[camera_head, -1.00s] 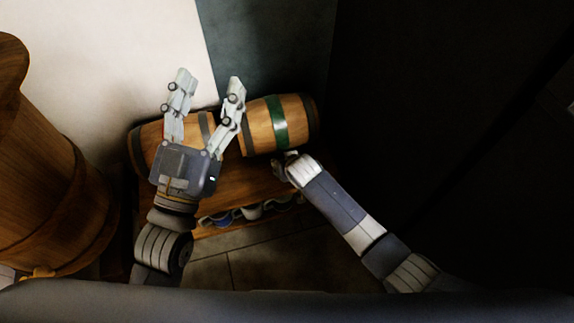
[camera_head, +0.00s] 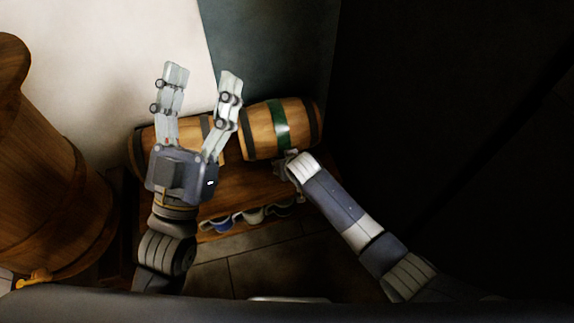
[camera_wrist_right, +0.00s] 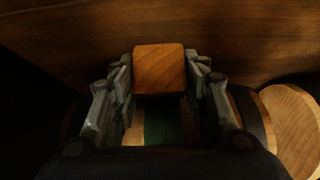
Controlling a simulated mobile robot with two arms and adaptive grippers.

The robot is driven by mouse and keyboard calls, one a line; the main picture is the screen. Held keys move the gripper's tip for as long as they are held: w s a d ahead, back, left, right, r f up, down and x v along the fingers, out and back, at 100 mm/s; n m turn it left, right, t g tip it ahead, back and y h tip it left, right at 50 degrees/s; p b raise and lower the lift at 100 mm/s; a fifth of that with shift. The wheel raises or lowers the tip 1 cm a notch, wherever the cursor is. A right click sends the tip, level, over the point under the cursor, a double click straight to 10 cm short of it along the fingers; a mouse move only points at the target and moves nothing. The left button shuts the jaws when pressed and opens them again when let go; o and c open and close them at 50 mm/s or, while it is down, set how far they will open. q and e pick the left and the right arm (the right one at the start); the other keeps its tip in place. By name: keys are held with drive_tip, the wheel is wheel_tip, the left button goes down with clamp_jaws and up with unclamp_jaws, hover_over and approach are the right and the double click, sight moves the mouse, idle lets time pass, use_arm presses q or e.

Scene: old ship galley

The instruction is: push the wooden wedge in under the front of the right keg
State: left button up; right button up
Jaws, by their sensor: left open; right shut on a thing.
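The right keg (camera_head: 257,132), brown with a green band and dark hoops, lies on its side on a wooden stand (camera_head: 240,190). The left keg (camera_head: 147,143) lies beside it, partly hidden by my left gripper (camera_head: 203,75), which is open and empty above it. My right gripper (camera_head: 284,168) is low at the front of the right keg. In the right wrist view it is shut on the wooden wedge (camera_wrist_right: 159,70), a small light-brown block. The green-banded keg (camera_wrist_right: 163,125) shows close beyond the wedge; whether they touch I cannot tell.
Several cups (camera_head: 252,215) are under the stand's front edge. A big wooden barrel (camera_head: 50,180) with a brass tap (camera_head: 35,279) stands at the left. A pale wall (camera_head: 110,50) is behind. The tiled floor (camera_head: 265,268) in front is clear.

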drive_tip(key=shift+w+a, duration=0.15)
drive_tip(key=shift+w, duration=0.25)
drive_tip(key=o, duration=0.9)
use_arm(q)
drive_tip(key=shift+s+r+t+h, duration=0.4)
drive_tip(key=shift+s+r+t, duration=0.25)
drive_tip(key=shift+r, duration=0.25)
drive_tip(key=shift+f, duration=0.1)
use_arm(e)
drive_tip(key=shift+c, duration=0.7)
